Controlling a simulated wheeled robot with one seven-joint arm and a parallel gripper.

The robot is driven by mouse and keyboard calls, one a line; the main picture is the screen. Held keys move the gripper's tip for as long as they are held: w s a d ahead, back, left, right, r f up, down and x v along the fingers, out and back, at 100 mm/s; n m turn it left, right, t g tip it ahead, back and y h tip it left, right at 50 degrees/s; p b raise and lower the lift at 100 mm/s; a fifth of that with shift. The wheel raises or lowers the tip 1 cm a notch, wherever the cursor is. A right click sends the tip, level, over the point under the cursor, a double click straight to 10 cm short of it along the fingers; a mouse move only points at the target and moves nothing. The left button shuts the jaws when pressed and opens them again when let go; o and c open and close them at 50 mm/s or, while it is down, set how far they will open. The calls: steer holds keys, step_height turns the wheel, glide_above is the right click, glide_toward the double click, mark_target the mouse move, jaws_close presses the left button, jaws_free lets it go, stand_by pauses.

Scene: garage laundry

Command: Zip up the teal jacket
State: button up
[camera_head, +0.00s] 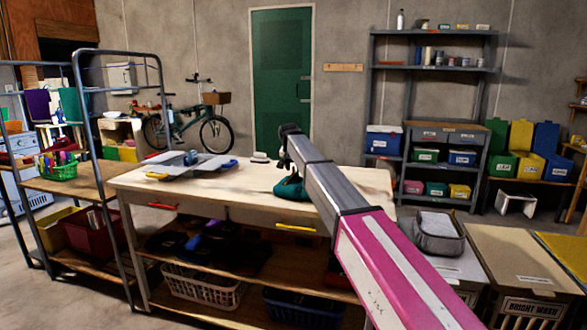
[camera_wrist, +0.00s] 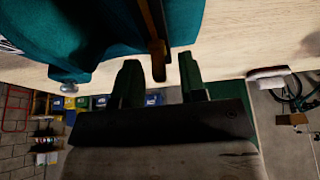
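The teal jacket (camera_head: 291,189) lies on the wooden table, mostly hidden behind my arm in the head view. In the wrist view the teal jacket (camera_wrist: 85,35) fills the upper left, and a narrow brown strip with a dark end (camera_wrist: 157,60), seemingly part of its zip, runs down from the top edge. My gripper (camera_wrist: 160,75) is open, with one dark finger on each side of that strip's end. Gaps show between the strip and both fingers. Whether the strip is level with the fingertips or beyond them, I cannot tell.
The table (camera_head: 225,192) also holds a grey folded item (camera_head: 190,166) at left and a small white-topped object (camera_head: 260,157) near the back edge. A metal rack (camera_head: 85,125) stands left.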

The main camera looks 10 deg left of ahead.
steer(key=v, duration=1)
steer(key=shift+r, duration=0.35)
steer(key=shift+s, duration=0.15)
